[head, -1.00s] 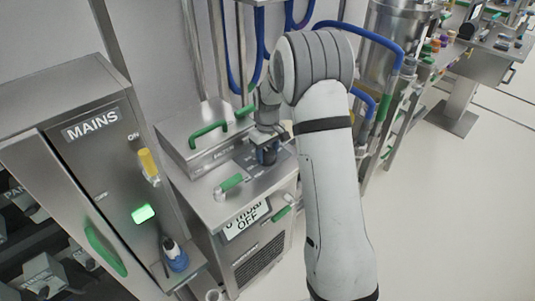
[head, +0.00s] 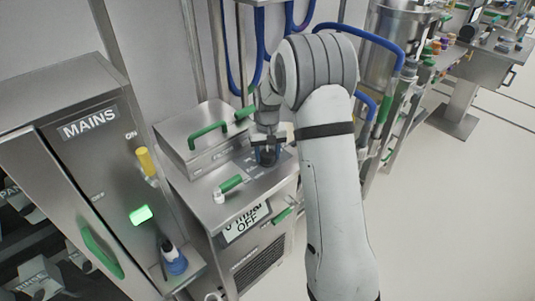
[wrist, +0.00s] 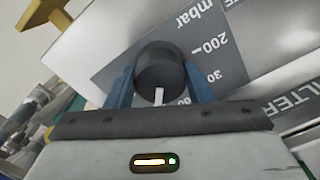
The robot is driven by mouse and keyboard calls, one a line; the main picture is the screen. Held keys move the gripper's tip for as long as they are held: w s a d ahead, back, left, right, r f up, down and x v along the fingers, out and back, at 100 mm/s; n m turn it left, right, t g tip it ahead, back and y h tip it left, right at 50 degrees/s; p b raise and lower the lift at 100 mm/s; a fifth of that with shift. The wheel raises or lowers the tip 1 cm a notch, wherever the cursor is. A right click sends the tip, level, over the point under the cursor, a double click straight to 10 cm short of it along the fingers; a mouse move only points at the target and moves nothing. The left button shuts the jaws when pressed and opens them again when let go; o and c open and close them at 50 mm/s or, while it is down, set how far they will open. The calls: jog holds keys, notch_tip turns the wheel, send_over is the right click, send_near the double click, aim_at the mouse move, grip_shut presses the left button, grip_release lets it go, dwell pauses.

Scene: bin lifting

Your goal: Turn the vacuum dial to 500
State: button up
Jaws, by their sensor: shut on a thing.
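The vacuum dial is a dark round knob (wrist: 160,70) with a white pointer mark, on a grey scale plate (wrist: 215,55) reading "mbar", "200" and a partly cut-off "30". My gripper (wrist: 160,88) has its two blue fingers on either side of the knob and is shut on it. In the head view my gripper (head: 267,150) reaches down onto the top of the steel vacuum unit (head: 205,208). The knob is mostly hidden there. The unit's display (head: 247,222) reads "mbar" and "OFF", its first figure partly cut off.
A green-handled lever (head: 230,184) stands on the unit's top, left of my gripper. A steel box with a green handle (head: 208,135) sits behind. The MAINS cabinet (head: 88,165) with a yellow switch and lit green lamp is at left. Open floor lies at right.

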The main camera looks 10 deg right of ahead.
aim_at(267, 153)
jog(key=shift+w+r, duration=0.1)
jog(key=o, duration=1)
jog(key=shift+r, duration=3.85)
jog(key=shift+s+r, duration=0.25)
jog(key=s+r+t, duration=0.1)
jog(key=s+r, duration=0.7)
jog(key=s, duration=0.5)
jog(key=shift+t, duration=0.9)
jog(key=s, duration=1.8)
jog(key=shift+s+a+f, duration=0.1)
jog(key=shift+a+f, duration=0.1)
jog(key=shift+f, duration=0.2)
